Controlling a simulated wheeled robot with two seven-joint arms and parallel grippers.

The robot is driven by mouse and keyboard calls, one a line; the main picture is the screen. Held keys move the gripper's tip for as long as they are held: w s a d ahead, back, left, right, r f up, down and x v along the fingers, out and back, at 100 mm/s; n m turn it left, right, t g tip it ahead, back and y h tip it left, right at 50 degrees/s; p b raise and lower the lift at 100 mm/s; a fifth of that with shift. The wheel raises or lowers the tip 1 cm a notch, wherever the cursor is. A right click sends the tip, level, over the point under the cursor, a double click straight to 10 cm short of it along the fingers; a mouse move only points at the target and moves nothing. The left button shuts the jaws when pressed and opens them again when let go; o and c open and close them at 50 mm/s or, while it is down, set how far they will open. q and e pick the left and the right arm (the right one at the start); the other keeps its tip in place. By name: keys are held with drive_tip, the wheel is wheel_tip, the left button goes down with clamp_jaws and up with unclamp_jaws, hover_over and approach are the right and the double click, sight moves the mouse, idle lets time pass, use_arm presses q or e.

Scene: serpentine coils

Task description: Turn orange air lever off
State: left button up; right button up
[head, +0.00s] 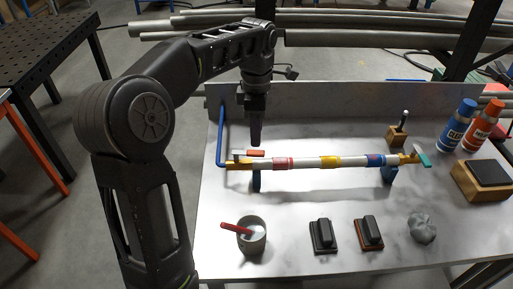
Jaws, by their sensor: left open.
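The orange air lever (256,152) sits on top of the left end of a white pipe (305,162) that lies across the table on two blue stands. It appears to lie roughly along the pipe. My left gripper (255,144) points down just above the orange lever, and its fingers look empty. The gap between the fingertips and the lever is too small to judge. My right gripper is not in view.
A teal lever (424,160) is at the pipe's right end. A blue tube (220,138) rises at the left end. A cup with a red-handled tool (251,236), two dark blocks (322,236), a grey lump (422,228) and bottles (459,125) stand on the table (300,205).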

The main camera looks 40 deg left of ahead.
sight(257, 152)
use_arm(q)
wheel_tip(257, 152, down, 6)
drive_tip(key=shift+p, duration=0.5)
drive_tip(key=shift+c, duration=0.3)
clamp_jaws()
idle(0.8)
